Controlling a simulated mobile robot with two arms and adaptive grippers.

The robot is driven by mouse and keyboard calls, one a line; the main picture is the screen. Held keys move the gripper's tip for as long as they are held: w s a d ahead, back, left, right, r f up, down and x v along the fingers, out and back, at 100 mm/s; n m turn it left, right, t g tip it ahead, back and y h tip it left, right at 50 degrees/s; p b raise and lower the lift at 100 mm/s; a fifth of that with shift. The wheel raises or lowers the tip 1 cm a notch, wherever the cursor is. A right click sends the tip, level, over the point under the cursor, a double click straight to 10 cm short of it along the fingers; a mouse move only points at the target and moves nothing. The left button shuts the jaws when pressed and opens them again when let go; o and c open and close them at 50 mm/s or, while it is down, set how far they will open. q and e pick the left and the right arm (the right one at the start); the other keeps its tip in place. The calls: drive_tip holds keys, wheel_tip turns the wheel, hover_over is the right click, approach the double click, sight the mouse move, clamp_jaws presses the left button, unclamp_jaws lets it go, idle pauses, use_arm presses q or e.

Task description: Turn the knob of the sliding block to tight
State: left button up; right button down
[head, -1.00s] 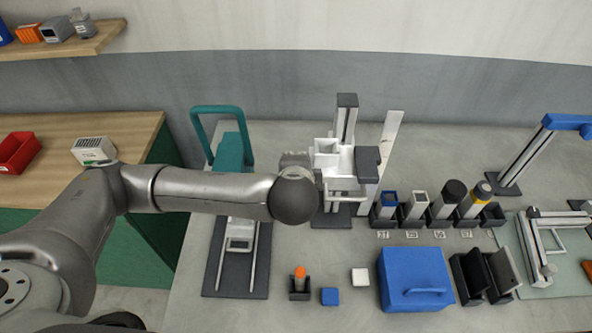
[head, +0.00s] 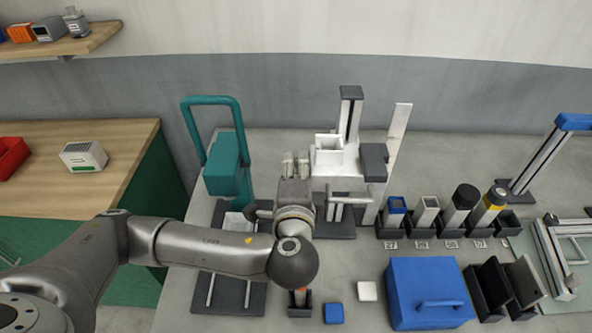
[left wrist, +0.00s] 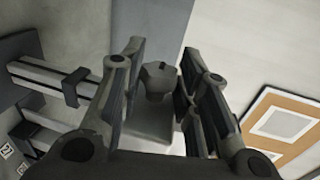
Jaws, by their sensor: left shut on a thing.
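The white sliding block (head: 338,160) sits on an upright dark rail (head: 350,112) on a dark base at the middle of the bench. My left gripper (head: 295,163) is at the left side of the block, with its fingers pointing away from the head camera. My right gripper is not in view.
A teal press (head: 222,165) stands close on the left of my gripper. A dark grey block (head: 374,162) and a tall white panel (head: 397,130) are on the right. A blue box (head: 430,275), a blue cube (head: 333,313) and a white cube (head: 367,291) lie in front.

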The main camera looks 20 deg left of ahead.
use_arm(q)
drive_tip(key=o, duration=1)
drive_tip(key=v, duration=1.2)
